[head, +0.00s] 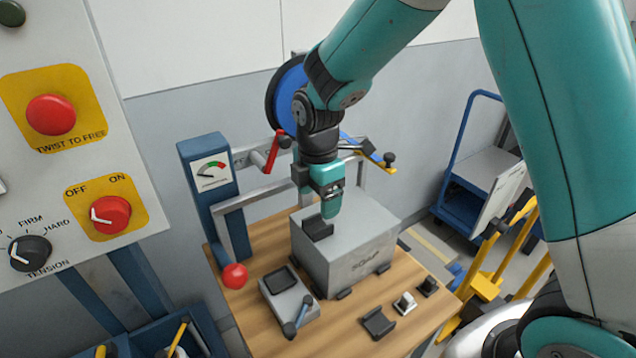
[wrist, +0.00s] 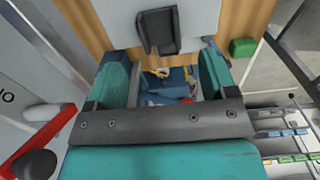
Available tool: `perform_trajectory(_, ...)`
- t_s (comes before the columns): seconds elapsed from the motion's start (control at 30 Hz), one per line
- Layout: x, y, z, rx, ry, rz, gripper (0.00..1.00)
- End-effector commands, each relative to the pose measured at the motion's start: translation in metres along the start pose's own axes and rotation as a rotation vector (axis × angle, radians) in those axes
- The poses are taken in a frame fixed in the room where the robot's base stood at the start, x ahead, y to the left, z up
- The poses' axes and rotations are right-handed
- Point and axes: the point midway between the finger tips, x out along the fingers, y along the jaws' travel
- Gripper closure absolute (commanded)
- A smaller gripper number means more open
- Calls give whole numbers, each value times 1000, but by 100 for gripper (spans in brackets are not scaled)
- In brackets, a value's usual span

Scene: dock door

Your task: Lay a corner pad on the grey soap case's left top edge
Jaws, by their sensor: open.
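The grey soap case (head: 350,255) stands on a wooden bench top, marked SOAP on its front. A dark L-shaped corner pad (head: 317,229) sits at its left top edge. The wrist view shows this pad (wrist: 158,32) ahead of my fingers, on the edge of the grey case (wrist: 202,18). My gripper (head: 331,208) is over the case's top, close beside the pad. In the wrist view its jaws (wrist: 164,72) are apart with nothing held between them. Whether a finger touches the pad or case cannot be told.
More pads, one dark (head: 378,322), one pale (head: 404,303) and one small dark (head: 427,286), lie in front of the case. A grey tool (head: 290,302) and red ball knob (head: 235,276) are at left. A gauge post (head: 212,185) and metal frame stand behind.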

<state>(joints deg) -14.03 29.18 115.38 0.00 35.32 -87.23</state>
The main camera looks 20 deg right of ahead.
Motion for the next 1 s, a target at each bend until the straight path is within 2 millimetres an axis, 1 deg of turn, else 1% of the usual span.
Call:
perform_trajectory(0.1,-22,1,0,0,0,5,22)
perform_trajectory(0.2,-37,1,0,0,0,3,22)
perform_trajectory(0.33,-49,-1,-1,7,2,2,22)
perform_trajectory(0.4,-56,-7,-3,40,12,6,22)
perform_trajectory(0.47,-65,-17,-9,99,32,12,22)
perform_trajectory(0.57,-84,-46,-22,264,86,23,22)
perform_trajectory(0.6,-92,-61,-29,346,114,23,22)
perform_trajectory(0.67,-103,-86,-40,477,160,16,22)
perform_trajectory(0.7,-108,-103,-47,564,189,6,22)
perform_trajectory(0.73,-112,-116,-52,627,211,-3,22)
perform_trajectory(0.8,-119,-144,-63,767,257,-29,22)
perform_trajectory(0.9,-125,-178,-76,934,307,-73,22)
perform_trajectory(1.0,-127,-201,-84,1048,338,-112,22)
